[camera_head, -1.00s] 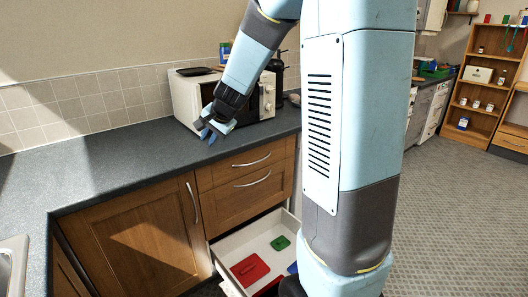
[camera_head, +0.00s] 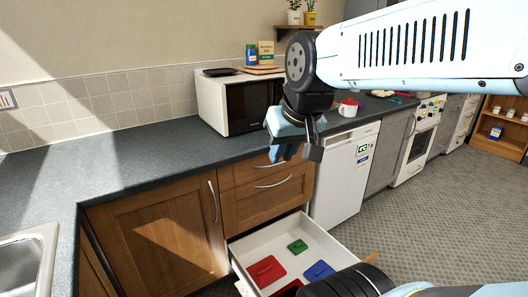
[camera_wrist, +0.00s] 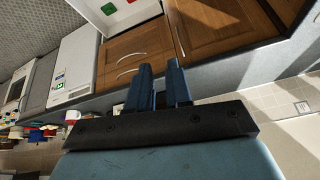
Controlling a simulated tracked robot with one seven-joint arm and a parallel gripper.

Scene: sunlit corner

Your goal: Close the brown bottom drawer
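The bottom drawer (camera_head: 338,238) is pulled out below two shut wooden drawer fronts in the head view. Its inside is white, and only a bit of its brown front edge (camera_head: 371,257) shows; my own body hides the rest. Part of the drawer (camera_wrist: 112,10) shows at the top of the wrist view. My gripper (camera_head: 288,152) is above and behind the open drawer, near the counter's front edge. Its fingers (camera_wrist: 161,85) point down at the cabinet fronts with a narrow empty gap between them.
Red (camera_head: 265,270), green (camera_head: 298,246) and blue (camera_head: 319,270) flat items lie in the drawer. A microwave (camera_head: 232,104) stands on the counter (camera_head: 120,158) behind my gripper. A white appliance (camera_head: 343,175) stands right of the drawers. Floor (camera_head: 440,210) is clear at the right.

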